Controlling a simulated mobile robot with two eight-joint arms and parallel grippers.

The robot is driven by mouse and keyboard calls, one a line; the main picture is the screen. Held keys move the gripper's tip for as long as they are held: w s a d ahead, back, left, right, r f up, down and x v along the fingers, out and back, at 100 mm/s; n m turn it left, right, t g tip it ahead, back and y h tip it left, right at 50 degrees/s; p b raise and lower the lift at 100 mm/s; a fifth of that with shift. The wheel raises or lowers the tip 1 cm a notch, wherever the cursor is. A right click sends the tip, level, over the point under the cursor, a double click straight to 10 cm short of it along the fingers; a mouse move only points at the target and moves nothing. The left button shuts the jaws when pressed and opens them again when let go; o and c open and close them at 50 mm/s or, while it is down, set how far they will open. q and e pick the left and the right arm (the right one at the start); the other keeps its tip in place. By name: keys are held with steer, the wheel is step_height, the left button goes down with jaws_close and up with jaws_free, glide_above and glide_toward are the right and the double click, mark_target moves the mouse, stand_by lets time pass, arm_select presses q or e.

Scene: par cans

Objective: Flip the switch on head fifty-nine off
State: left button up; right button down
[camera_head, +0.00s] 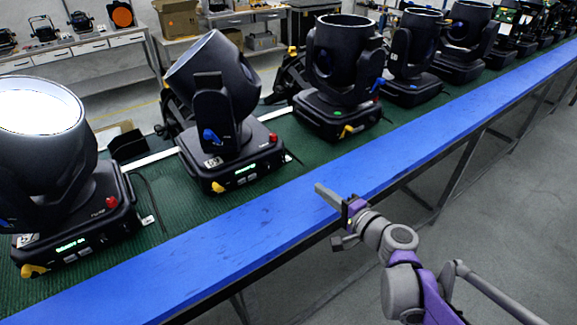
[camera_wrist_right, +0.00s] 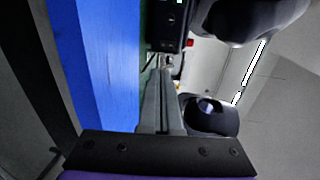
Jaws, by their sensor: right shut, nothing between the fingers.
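A row of black moving-head lights stands on a green bench top. The nearest head on the left (camera_head: 45,140) has a lit white lens and a lit green display. The second head (camera_head: 215,85) is tilted, with a green display, a red knob-like part (camera_head: 273,138) and a yellow part (camera_head: 217,187) on its base. The label numbers are too small to read surely, so I cannot tell which is fifty-nine. My right gripper (camera_head: 325,194) is shut and empty over the blue edge, apart from the heads. In the wrist view the shut fingers (camera_wrist_right: 160,85) point towards a black base (camera_wrist_right: 166,28) with a red part (camera_wrist_right: 189,43).
A blue strip (camera_head: 250,225) runs along the bench front. More heads (camera_head: 340,75) continue to the back right. Grey floor lies open at the right. A side table (camera_head: 75,50) with equipment and a cardboard box (camera_head: 177,18) stand behind.

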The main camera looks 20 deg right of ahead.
mark_target(284, 163)
steer(key=shift+s, duration=0.1)
steer(key=x, duration=1.4)
steer(key=shift+w+a+f, duration=0.1)
steer(key=shift+w, duration=0.2)
steer(key=shift+s, duration=0.15)
steer(key=v, duration=1)
steer(key=shift+s, duration=0.3)
